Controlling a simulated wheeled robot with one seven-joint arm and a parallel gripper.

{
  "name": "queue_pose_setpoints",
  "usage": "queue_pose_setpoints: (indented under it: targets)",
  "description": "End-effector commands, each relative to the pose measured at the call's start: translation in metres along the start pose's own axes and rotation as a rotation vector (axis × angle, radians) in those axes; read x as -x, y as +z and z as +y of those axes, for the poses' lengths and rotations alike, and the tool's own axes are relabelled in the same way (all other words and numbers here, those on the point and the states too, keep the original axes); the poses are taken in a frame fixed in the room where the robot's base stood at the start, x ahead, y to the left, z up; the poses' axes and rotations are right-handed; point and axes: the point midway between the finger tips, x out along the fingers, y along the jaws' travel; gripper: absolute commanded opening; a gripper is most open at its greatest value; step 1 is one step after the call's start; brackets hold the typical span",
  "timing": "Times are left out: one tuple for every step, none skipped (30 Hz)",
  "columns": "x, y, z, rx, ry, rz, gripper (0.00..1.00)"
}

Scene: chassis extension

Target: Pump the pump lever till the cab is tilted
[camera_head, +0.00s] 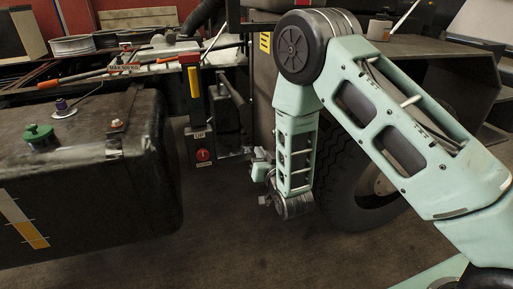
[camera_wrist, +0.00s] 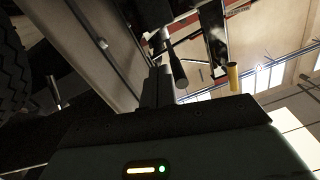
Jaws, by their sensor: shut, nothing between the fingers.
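A yellow-gripped upright lever (camera_head: 193,82), which looks like the pump lever, stands on a dark post left of my arm. A yellow cylinder (camera_wrist: 233,77) in the wrist view appears to be its grip. A red knob (camera_head: 203,155) sits low on the same post, under a small label. My gripper (camera_head: 262,172) hangs low, right of the post and apart from the lever. It is shut and empty; its dark fingers show in the wrist view (camera_wrist: 165,75). I cannot clearly identify the cab in these frames.
A large dark tank (camera_head: 90,180) with a green cap fills the left. A big tyre (camera_head: 350,185) stands behind my arm, under a grey housing (camera_head: 440,50). Orange-handled tools (camera_head: 75,77) lie at the back left. Bare floor (camera_head: 235,230) shows between tank and tyre.

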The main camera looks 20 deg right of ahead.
Motion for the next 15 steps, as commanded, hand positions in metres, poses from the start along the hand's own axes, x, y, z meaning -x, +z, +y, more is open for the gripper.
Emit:
queue_pose_setpoints:
  targets:
    - [0.007, 0.004, 0.001, 0.000, 0.000, -0.002, 0.00]
    - [0.009, 0.004, 0.001, 0.000, 0.000, -0.001, 0.00]
    - [0.013, 0.004, 0.001, 0.000, 0.000, 0.000, 0.00]
    - [0.015, 0.005, 0.001, 0.000, 0.000, 0.000, 0.00]
    - [0.016, 0.005, 0.001, 0.000, 0.000, 0.000, 0.00]
    - [0.018, 0.005, 0.001, 0.000, 0.000, 0.000, 0.00]
    - [0.018, 0.005, 0.001, 0.000, 0.000, 0.000, 0.00]
    - [0.019, 0.005, 0.001, 0.000, 0.000, 0.001, 0.00]
    - [0.019, 0.005, 0.001, 0.000, 0.000, 0.001, 0.00]
    - [0.019, 0.005, 0.001, 0.000, 0.000, 0.001, 0.00]
    - [0.019, 0.004, 0.001, 0.000, 0.000, 0.001, 0.00]
    - [0.019, 0.004, 0.001, 0.000, 0.000, 0.001, 0.00]
    - [0.019, 0.004, 0.001, 0.000, 0.000, 0.001, 0.00]
    - [0.019, 0.004, 0.001, 0.000, 0.000, 0.001, 0.00]
    - [0.019, 0.004, 0.001, 0.000, 0.000, 0.001, 0.00]
